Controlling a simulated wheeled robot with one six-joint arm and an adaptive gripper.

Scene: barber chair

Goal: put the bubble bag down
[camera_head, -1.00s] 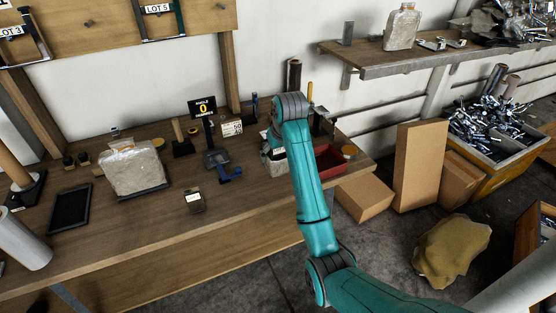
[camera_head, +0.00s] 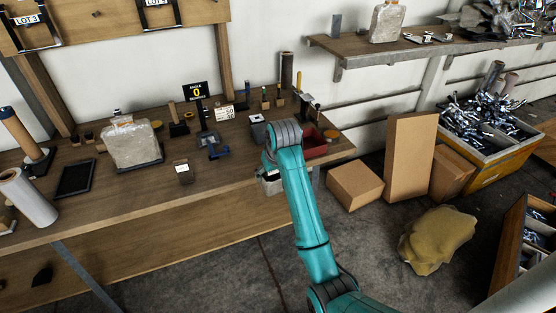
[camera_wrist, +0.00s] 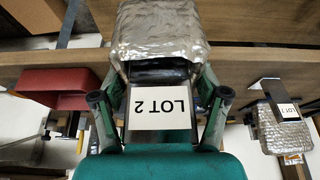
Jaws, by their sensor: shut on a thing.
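The bubble bag (camera_wrist: 162,35) is silvery and crinkled, with a black clip bearing an upside-down LOT 2 label (camera_wrist: 160,108). My gripper (camera_wrist: 160,103) is shut on it at the clip end, a finger on each side. In the head view, a pale part of the bag (camera_head: 270,184) shows at my gripper, in front of the bench's front edge. My arm hides most of the bag and the fingers there. I cannot tell whether the bag touches the bench.
The bench (camera_head: 120,220) carries a clear bag (camera_head: 130,142), a dark tray (camera_head: 76,179), small tools and a red bin (camera_head: 314,148). Cardboard boxes (camera_head: 410,155) stand right of the bench.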

